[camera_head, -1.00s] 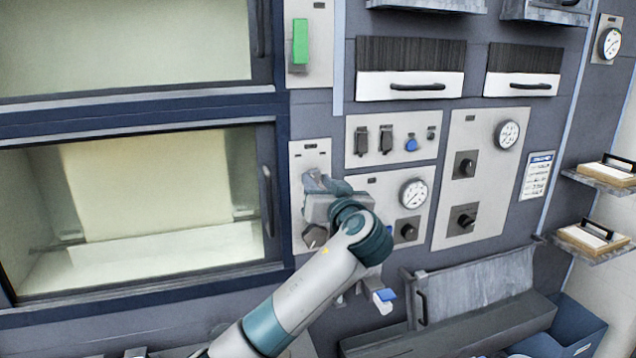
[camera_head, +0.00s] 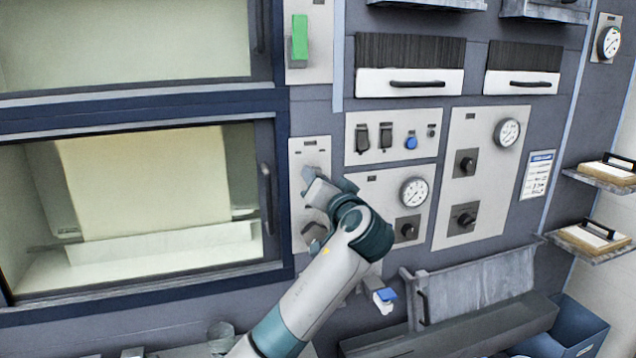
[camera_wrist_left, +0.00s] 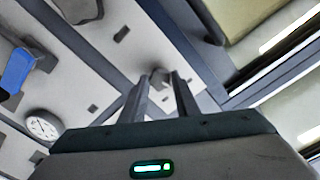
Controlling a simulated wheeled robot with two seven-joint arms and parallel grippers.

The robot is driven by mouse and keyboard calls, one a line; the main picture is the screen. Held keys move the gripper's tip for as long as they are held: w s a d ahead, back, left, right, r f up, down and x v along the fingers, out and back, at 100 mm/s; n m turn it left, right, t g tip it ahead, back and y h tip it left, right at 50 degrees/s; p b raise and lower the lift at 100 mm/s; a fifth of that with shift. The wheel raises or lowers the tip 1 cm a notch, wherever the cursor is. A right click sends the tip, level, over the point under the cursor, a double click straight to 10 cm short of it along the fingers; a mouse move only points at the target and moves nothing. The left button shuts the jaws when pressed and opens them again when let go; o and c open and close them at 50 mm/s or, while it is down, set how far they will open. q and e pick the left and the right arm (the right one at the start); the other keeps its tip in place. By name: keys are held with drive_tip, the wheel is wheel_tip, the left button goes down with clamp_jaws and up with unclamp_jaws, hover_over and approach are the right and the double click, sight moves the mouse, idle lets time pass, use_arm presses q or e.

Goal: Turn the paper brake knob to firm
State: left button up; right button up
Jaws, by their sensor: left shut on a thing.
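My left gripper (camera_head: 308,186) reaches in from below and is at the narrow light panel (camera_head: 312,150) right of the lower window. In the left wrist view its two fingers (camera_wrist_left: 160,82) are closed on either side of a small grey knob (camera_wrist_left: 158,76), gripping it. The knob is mostly hidden behind the gripper in the head view. The panel's lettering is too small to read, so I cannot tell the knob's setting. A second, darker knob (camera_head: 313,234) sits lower on the same panel, partly covered by my arm. My right gripper is not in view.
Right of the gripper are a gauge (camera_head: 413,192), a black knob (camera_head: 407,229) and a switch panel with a blue button (camera_head: 411,143). The lower window's handle (camera_head: 266,198) stands close to the left. A blue-topped fitting (camera_head: 384,296) juts out below.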

use_arm(q)
drive_tip(key=shift+r+m+p, duration=0.15)
drive_tip(key=shift+m+p, duration=2.95)
drive_tip(key=shift+m, duration=3.4)
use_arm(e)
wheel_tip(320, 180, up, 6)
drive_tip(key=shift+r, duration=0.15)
use_arm(q)
drive_tip(key=o, duration=1)
drive_tip(key=shift+o, duration=0.2)
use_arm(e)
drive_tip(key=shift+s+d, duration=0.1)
